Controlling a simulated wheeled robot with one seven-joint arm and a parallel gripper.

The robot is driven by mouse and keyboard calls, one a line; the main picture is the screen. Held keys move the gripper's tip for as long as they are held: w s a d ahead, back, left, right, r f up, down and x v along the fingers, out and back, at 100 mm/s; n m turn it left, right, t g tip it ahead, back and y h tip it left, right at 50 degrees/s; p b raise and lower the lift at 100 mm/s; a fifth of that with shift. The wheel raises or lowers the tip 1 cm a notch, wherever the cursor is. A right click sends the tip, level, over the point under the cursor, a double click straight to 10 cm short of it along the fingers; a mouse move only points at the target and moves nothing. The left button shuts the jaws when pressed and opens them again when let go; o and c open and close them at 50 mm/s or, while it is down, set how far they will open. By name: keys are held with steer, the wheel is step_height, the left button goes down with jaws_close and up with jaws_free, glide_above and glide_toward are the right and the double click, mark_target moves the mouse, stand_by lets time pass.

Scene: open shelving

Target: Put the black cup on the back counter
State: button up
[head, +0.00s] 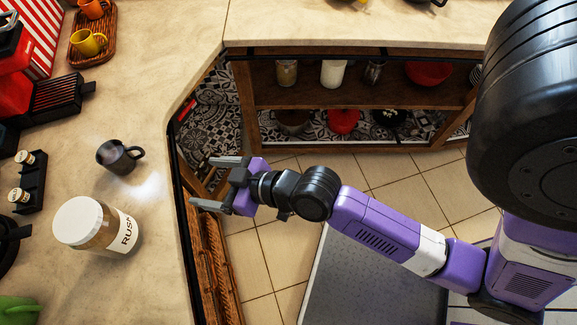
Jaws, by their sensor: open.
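The black cup (118,156) stands upright on the left counter (160,60), near its edge, with its handle toward the right. My gripper (203,183) is open and empty. In the picture it lies to the right of the cup, clear of it, over the counter's front edge. Its two fingers point left toward the counter. Another counter (300,22) runs across the top of the picture and joins the left one at the corner. The frame does not name either as the back counter.
A labelled jar (97,226) stands just below the cup. A small black rack (30,182) is to the left. A wicker tray (96,42) holds orange and yellow mugs. Open shelves (290,92) hold jars and bowls. The upper counter's left part is bare.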

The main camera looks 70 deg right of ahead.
steer(key=s+a+r, duration=0.1)
steer(key=s+r, duration=0.3)
steer(key=s, duration=0.6)
steer(key=s+r+t, duration=0.1)
steer(key=s+r, duration=0.3)
steer(key=s, duration=0.6)
steer(key=shift+s+a+t, duration=0.25)
steer(key=shift+a+t, duration=0.05)
steer(key=shift+a, duration=0.1)
